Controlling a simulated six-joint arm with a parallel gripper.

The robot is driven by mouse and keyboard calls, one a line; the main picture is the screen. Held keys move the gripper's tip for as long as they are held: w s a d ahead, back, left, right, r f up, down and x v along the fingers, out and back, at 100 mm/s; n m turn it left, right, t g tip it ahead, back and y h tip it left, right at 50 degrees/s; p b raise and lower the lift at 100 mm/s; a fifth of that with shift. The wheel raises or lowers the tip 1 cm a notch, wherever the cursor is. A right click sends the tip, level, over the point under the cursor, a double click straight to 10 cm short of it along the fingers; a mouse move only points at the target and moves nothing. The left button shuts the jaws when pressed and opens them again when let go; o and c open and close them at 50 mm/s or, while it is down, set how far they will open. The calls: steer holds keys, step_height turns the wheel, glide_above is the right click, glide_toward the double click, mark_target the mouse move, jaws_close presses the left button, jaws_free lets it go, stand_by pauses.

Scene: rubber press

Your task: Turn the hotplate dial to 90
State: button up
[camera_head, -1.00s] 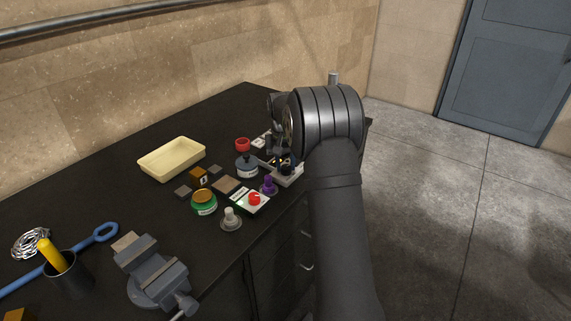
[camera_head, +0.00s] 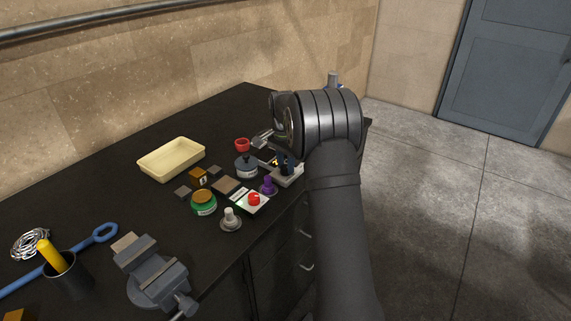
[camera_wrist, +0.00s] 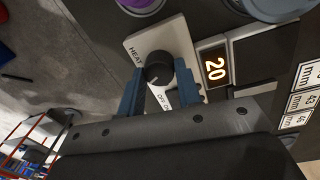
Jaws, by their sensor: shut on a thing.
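The hotplate dial (camera_wrist: 158,69) is a dark round knob on a pale panel marked HEAT and OFF in the wrist view. My gripper (camera_wrist: 161,76) has its two blue fingers on either side of the dial and is shut on it. The lit display (camera_wrist: 214,69) beside the panel reads 20. In the head view the hotplate (camera_head: 290,178) stands near the table's front edge, partly hidden by my wrist.
Near the hotplate are a purple-topped stand (camera_head: 268,187), a box with a red button (camera_head: 253,200), a dark grey pot (camera_head: 246,167) and a red ring (camera_head: 242,144). Labelled tiles (camera_wrist: 300,103) lie at the wrist view's right. A cream tray (camera_head: 171,160) stands farther left.

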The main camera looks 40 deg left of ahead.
steer(key=shift+m, duration=0.5)
steer(key=o, duration=1)
steer(key=shift+r, duration=0.1)
steer(key=r, duration=1.1)
steer(key=a+r, duration=0.1)
steer(key=r, duration=0.5)
steer(key=shift+w+r, duration=0.15)
steer(key=shift+f, duration=0.2)
steer(key=f, duration=1.1)
steer(key=d+f, duration=0.1)
steer(key=f, duration=0.5)
